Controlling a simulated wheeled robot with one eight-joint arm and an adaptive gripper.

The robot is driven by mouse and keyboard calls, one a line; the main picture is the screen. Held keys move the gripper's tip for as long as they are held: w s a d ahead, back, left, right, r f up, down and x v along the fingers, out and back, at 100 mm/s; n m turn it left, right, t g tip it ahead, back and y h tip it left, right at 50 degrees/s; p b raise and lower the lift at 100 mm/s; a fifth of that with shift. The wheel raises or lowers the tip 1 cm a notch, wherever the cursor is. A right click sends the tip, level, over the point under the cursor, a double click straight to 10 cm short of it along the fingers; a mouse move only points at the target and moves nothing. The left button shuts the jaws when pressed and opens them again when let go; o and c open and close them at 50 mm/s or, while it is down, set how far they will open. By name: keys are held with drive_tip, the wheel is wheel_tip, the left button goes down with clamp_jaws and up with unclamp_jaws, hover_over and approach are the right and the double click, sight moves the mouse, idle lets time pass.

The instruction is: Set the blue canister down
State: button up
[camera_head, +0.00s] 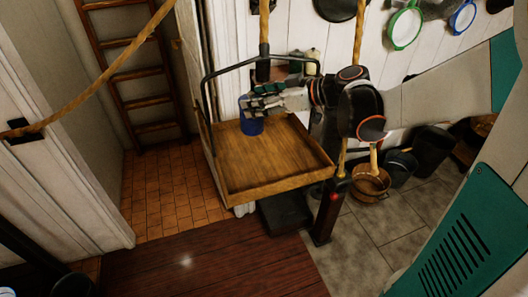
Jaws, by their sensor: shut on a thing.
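The blue canister (251,126) shows in the head view at the back left of a wooden tray-topped cart (268,188). My gripper (262,101) is shut on the canister from the right and covers its upper part. The canister looks upright. Its lower end appears at or just above the cart's wooden surface; I cannot tell whether it touches.
The cart has a raised wooden rim and a dark metal handle (235,65) behind the canister. Its middle and front are bare. A dark post with a red part (331,199) stands at its right corner. A wooden bucket (370,182) is on the floor at right. A rope (100,78) hangs at left.

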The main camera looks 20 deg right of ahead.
wheel_tip(320, 180, down, 20)
drive_tip(key=b, duration=0.7)
drive_tip(key=shift+r, duration=0.25)
drive_tip(key=o, duration=1.4)
drive_tip(key=shift+d, duration=0.15)
drive_tip(key=p+v, duration=0.3)
drive_tip(key=v, duration=0.9)
